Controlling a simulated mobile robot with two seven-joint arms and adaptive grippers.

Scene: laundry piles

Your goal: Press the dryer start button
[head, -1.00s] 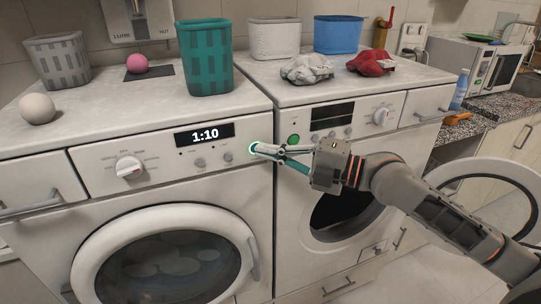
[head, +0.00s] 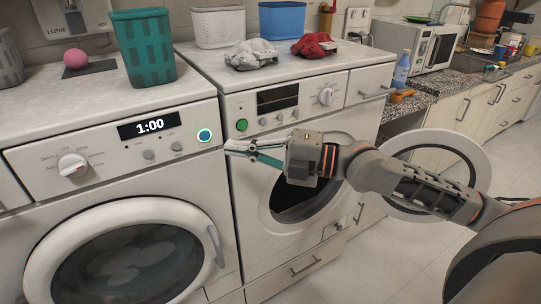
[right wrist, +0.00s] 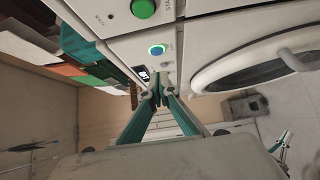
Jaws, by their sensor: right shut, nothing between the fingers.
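The left machine (head: 110,188) has its round door shut, and its display (head: 149,127) reads 1:00. A start button (head: 204,135) with a bright blue-green ring is at the right end of its panel. The lit button also shows in the right wrist view (right wrist: 157,50). My right gripper (head: 228,147) is shut and empty, its tips to the right of and slightly below that button, apart from it. Its closed tips show in the right wrist view (right wrist: 158,88). A teal and pale piece at that view's right edge looks like my left gripper (right wrist: 282,142); its jaws are unclear.
The right machine (head: 300,120) has a green button (head: 242,125) and its round door (head: 425,172) swung open. On top are a teal basket (head: 143,50), grey cloth (head: 250,54), red cloth (head: 313,44) and a pink ball (head: 75,59). Floor is free at lower right.

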